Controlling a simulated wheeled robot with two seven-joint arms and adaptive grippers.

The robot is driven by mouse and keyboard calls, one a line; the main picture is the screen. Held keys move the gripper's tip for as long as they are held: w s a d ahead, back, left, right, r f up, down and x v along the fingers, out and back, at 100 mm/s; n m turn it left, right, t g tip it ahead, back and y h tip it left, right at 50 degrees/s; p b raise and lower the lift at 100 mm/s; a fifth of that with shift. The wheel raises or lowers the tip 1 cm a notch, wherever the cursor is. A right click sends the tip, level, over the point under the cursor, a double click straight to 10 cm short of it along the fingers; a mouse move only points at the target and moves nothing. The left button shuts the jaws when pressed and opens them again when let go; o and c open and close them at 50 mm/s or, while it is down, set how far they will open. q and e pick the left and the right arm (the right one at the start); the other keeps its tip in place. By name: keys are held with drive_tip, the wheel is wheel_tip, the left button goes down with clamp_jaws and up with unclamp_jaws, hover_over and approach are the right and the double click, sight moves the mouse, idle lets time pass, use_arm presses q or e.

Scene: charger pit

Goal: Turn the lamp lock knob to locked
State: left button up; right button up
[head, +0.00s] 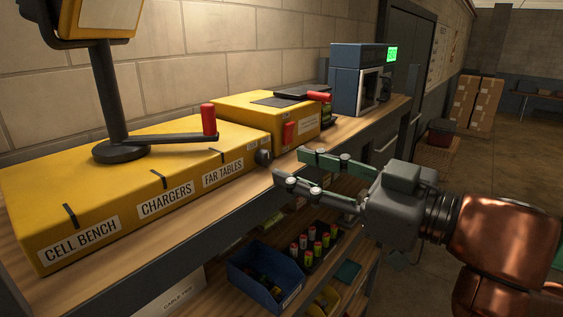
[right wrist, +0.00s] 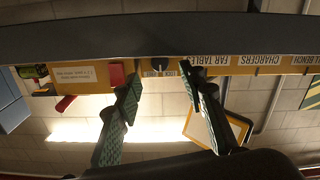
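The lamp lock knob (head: 263,157) is a small dark knob on the right end of the front of the long yellow lamp box (head: 225,183). In the right wrist view the knob (right wrist: 157,66) is a dark disc with a pale mark, beside small lettering too small to read surely. My right gripper (head: 288,165) is open and empty, its two green-padded fingers pointing at the knob from the right. In the right wrist view the knob lies between the fingertips (right wrist: 160,76), apparently apart from both. My left gripper is not in view.
A black lamp post (head: 112,95) and a red-handled lever (head: 209,120) stand on the box. A smaller yellow box (head: 240,110) with red handles sits behind. The wooden bench edge (head: 215,208) runs below. A blue bin (head: 265,275) and several batteries are on the shelf underneath.

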drive_tip(key=v, duration=0.7)
drive_tip(key=shift+s+d, duration=0.1)
